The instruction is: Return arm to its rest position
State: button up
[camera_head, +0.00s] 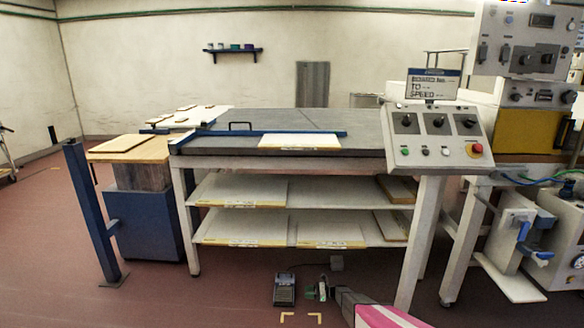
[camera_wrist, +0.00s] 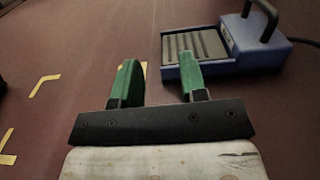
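My gripper (camera_head: 319,290) is low over the red floor, in front of the table, at the bottom of the head view. In the wrist view its two green fingers (camera_wrist: 157,70) stand apart with nothing between them. A foot pedal (camera_head: 284,290) with a ridged grey tread is on the floor just left of my gripper in the head view. In the wrist view the pedal (camera_wrist: 238,47) has a blue body and a dark handle, and lies beyond the right finger. I cannot tell whether the finger touches it.
A grey-topped table (camera_head: 350,122) with a panel (camera_head: 300,141) on top and lower shelves (camera_head: 270,207) stands ahead. A control box (camera_head: 437,135) is at its right end. A blue post (camera_head: 88,210) stands at the left. Yellow corner marks (camera_head: 301,318) are on the floor.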

jog(key=s+r+n+g+h, duration=0.2)
jog(key=s+r+n+h, duration=0.2)
jog(key=s+r, duration=0.55)
jog(key=s+r+n+g+h, duration=0.1)
jog(key=s+r+n+h, duration=0.5)
jog(key=r, duration=0.7)
jog(key=s+d+r+n+t+h, duration=0.1)
jog(key=s+d+r+n+h, duration=0.2)
jog(key=s+r, duration=0.8)
jog(key=s+d+r+n+t+h, duration=0.1)
jog(key=s+d+r+n+h, duration=0.3)
jog(key=s+r, duration=0.8)
jog(key=shift+s+d+r+n+t, duration=0.2)
jog(key=shift+s+d+n+t, duration=0.15)
jog(key=shift+d, duration=0.8)
jog(key=shift+w, duration=0.1)
